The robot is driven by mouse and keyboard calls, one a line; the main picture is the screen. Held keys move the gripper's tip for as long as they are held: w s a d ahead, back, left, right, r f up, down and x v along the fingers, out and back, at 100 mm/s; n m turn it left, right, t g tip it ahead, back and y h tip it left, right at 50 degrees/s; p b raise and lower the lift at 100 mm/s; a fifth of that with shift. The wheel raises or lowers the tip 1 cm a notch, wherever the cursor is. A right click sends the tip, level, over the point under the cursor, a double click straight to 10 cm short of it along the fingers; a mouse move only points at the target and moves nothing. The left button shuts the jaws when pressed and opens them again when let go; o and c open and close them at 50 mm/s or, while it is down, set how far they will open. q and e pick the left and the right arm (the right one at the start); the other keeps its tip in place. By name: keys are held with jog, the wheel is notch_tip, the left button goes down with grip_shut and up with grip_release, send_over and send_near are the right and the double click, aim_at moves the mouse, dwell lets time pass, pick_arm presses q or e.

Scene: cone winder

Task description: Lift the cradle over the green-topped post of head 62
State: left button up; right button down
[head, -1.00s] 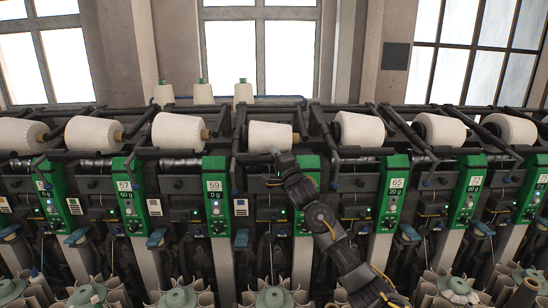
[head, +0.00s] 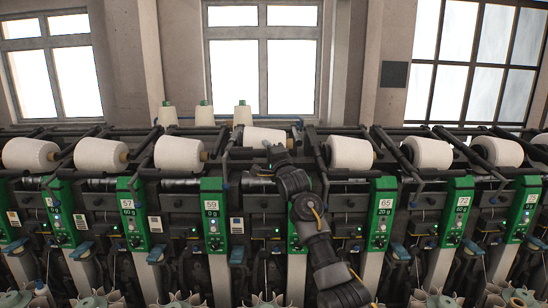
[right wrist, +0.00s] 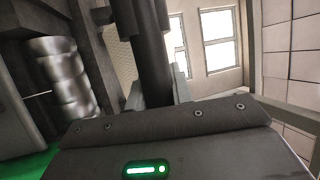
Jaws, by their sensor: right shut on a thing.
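The head between the posts marked 59 and 65 has a white yarn package (head: 264,136) that sits higher than its neighbours. Its dark cradle (head: 230,144) shows left of the package, raised. The green-topped post (head: 293,240) of this head is mostly hidden behind my right arm, and its number cannot be read. My right gripper (head: 274,152) is at the front of the package, shut on the cradle. In the right wrist view a dark round bar (right wrist: 151,55) of the cradle runs up from the gripper. My left gripper is not in view.
Posts marked 59 (head: 212,215) and 65 (head: 381,215) stand either side, with packages (head: 178,153) (head: 350,153) on lower cradles. Several white cones (head: 204,114) stand on top of the machine behind.

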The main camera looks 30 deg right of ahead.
jog(key=shift+f, duration=0.1)
jog(key=c, duration=1.2)
grip_release()
jog(key=shift+c, duration=0.2)
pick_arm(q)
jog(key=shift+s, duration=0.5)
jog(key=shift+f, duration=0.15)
pick_arm(e)
jog(key=shift+f, duration=0.1)
jog(key=shift+s+f+b, duration=0.15)
jog(key=shift+s+b, duration=0.2)
pick_arm(q)
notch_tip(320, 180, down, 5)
jog(key=b, duration=0.4)
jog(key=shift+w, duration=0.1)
pick_arm(e)
jog(key=v, duration=1)
jog(key=shift+r, duration=0.2)
